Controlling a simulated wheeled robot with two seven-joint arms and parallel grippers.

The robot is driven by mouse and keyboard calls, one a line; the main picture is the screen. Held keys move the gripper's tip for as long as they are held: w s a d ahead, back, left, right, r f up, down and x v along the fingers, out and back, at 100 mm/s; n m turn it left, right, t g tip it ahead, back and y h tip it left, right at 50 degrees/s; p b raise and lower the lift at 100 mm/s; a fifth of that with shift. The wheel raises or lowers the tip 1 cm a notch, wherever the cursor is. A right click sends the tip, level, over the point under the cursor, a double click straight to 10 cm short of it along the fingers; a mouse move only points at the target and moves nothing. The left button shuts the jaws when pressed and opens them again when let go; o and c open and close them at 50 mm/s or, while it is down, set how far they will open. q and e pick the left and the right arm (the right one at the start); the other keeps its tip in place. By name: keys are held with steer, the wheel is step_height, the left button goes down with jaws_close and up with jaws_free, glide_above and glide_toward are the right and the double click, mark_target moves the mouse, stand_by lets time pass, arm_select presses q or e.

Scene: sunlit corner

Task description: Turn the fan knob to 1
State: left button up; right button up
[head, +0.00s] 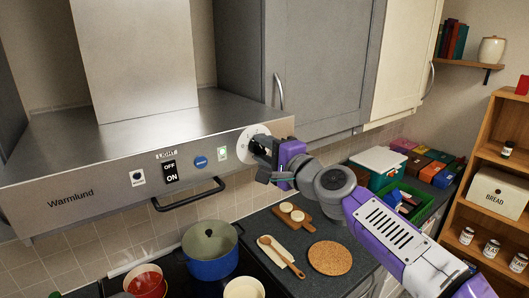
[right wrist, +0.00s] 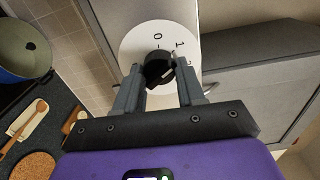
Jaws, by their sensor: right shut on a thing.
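The fan knob (right wrist: 157,67) is a black round knob on a white dial (right wrist: 132,47) on the range hood's front. The dial's printed 0 and 1 show above the knob in the right wrist view; other marks are partly hidden. A pale mark shows on the knob's lower right, but I cannot tell which number the knob points to. The white dial also shows in the head view (head: 245,134) at the hood's right end. My right gripper (head: 260,150) is shut on the knob, one finger on each side (right wrist: 158,70). My left gripper is out of view.
The hood (head: 110,164) has a light switch (head: 170,171), a blue badge (head: 200,162) and a front bar handle (head: 190,200). Below are a blue pot (head: 212,268) and a counter with boards. Grey cabinets (head: 320,60) stand close above and right of my gripper.

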steer(key=shift+n, duration=0.3)
steer(key=o, duration=1)
steer(key=shift+o, duration=0.2)
steer(key=b+v, duration=0.2)
steer(key=v, duration=0.5)
steer(key=shift+s+d, duration=0.2)
steer(key=shift+s, duration=0.05)
